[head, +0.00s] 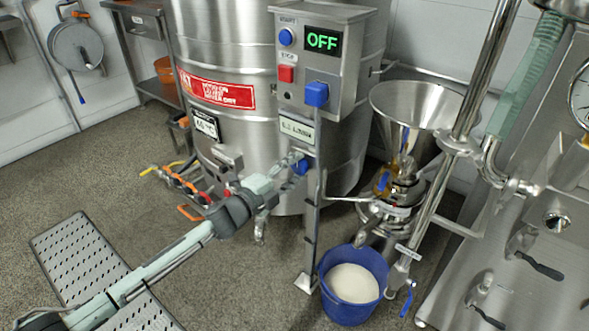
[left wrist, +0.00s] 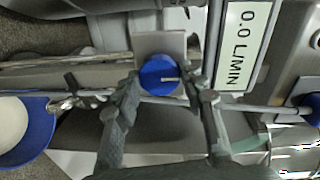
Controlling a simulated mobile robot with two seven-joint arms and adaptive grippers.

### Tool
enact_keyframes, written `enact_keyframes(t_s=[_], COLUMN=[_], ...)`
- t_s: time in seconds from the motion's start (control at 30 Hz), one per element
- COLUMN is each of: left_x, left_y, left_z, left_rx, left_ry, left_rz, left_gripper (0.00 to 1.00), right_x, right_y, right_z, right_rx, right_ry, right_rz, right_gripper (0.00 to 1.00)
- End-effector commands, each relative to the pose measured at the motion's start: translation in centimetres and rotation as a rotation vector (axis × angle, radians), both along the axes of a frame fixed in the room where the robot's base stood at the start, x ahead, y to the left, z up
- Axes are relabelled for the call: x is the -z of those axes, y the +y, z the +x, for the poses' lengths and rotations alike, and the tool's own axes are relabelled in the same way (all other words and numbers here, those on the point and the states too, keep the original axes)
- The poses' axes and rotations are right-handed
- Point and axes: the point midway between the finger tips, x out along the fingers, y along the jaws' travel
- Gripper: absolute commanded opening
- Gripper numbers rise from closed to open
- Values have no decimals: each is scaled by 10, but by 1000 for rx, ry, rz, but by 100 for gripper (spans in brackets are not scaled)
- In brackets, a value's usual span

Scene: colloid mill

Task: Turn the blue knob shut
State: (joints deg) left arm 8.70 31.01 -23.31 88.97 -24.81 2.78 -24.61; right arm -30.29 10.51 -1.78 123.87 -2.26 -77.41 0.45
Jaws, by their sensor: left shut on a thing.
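The round blue knob (head: 301,167) sits on a small plate below the flow display, low on the front post of the steel tank. In the left wrist view the knob (left wrist: 157,75) faces me, with a white mark on it pointing to the right of the picture. My left gripper (head: 289,160) reaches in from the left and is shut on the blue knob. In the left wrist view its fingers (left wrist: 168,95) lie on either side of the knob. The flow display (left wrist: 241,45) beside it reads 0.0 L/MIN. My right gripper does not show.
A control box (head: 340,70) above carries a green OFF display, a red button and another blue knob (head: 316,93). A steel funnel (head: 418,108) stands to the right. A blue bucket (head: 352,300) of whitish contents is on the floor below. A perforated step (head: 80,245) lies front left.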

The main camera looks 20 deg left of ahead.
Motion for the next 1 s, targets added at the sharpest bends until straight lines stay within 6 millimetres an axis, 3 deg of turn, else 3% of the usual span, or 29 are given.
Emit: enact_keyframes(t_s=[0.43,0.47,0.6,1.0], left_x=[-1,-1,-1,0], left_y=[1,1,0,2], left_z=[1,1,0,-6], left_rx=[-1,-1,-1,0], left_ry=[-5,-5,-4,-3], left_rz=[12,12,11,10], left_gripper=[12,43,60,62], right_x=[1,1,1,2], right_y=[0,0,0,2], right_z=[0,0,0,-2], right_rx=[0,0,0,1], right_ry=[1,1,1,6], right_rz=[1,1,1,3], right_gripper=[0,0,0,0])
